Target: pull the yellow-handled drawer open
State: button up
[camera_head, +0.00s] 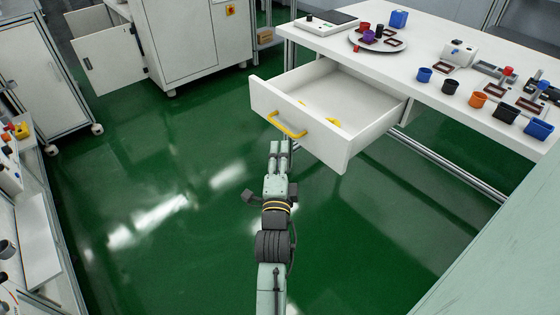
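The white drawer (270,98) stands pulled out from under the white worktable, and its inside shows. Its yellow handle (287,125) is on the front panel. My gripper (279,144) is just in front of and below the handle in the picture, pointing toward the drawer. Its two fingers lie close side by side, with nothing visible between them. The handle is not between the fingers; a small gap seems to separate them. A yellow item (333,122) lies in the drawer, partly hidden by the front panel.
The worktable (400,68) holds several coloured cups, a round tray (357,42) and small devices along its top. White cabinets (185,40) stand at the back left. Another bench with equipment is at the left edge. The green floor around my arm is clear.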

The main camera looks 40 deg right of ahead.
jog(key=shift+v, duration=1)
